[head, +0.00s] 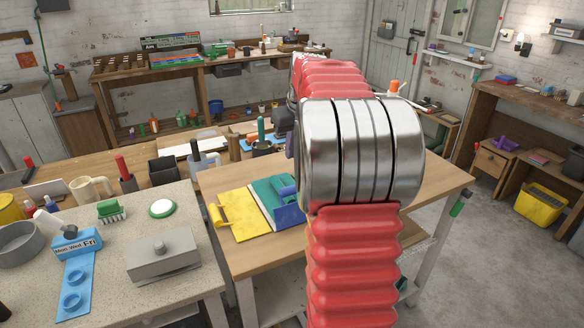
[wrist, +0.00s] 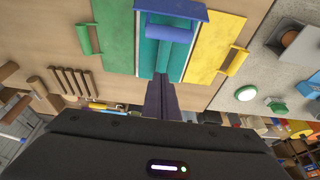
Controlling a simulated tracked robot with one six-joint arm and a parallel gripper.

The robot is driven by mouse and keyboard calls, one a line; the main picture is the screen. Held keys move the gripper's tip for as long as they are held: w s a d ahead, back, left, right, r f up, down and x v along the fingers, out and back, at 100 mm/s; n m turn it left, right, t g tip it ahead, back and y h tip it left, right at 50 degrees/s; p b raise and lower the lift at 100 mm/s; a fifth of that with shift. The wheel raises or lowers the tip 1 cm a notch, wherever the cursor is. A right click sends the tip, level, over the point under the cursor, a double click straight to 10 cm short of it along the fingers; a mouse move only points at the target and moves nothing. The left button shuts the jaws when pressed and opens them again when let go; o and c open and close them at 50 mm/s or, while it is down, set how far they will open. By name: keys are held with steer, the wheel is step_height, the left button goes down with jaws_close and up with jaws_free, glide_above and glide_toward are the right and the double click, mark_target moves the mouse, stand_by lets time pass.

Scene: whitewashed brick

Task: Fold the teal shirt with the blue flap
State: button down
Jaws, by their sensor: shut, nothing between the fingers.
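In the wrist view, the teal shirt (wrist: 149,58) lies as a narrow strip between a green panel (wrist: 113,38) and a yellow panel (wrist: 214,48). The blue flap (wrist: 188,14) with its round bar (wrist: 168,33) is at the strip's top end. My gripper (wrist: 161,80) is shut and empty, its dark fingertips overlapping the lower end of the teal strip in the picture; I cannot tell whether they touch. In the head view, the teal shirt (head: 266,192) and blue flap (head: 289,215) show beside the yellow panel (head: 237,214). My arm hides the green panel and gripper there.
The board lies on a wooden table (head: 430,185). On the speckled counter (head: 195,205) at left are a grey lidded box (head: 162,254), a blue pill organiser (head: 77,243), a green brush (head: 111,210) and a round white-green disc (head: 162,208). The table's right side looks clear.

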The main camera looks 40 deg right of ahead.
steer(key=x, duration=0.9)
steer(key=shift+f, duration=0.35)
steer(key=shift+s+a, duration=0.25)
steer(key=shift+s, duration=0.65)
steer(key=shift+s+a, duration=0.25)
steer(key=shift+s, duration=0.7)
steer(key=shift+a, duration=0.1)
steer(key=shift+s, duration=0.1)
steer(key=shift+s, duration=0.1)
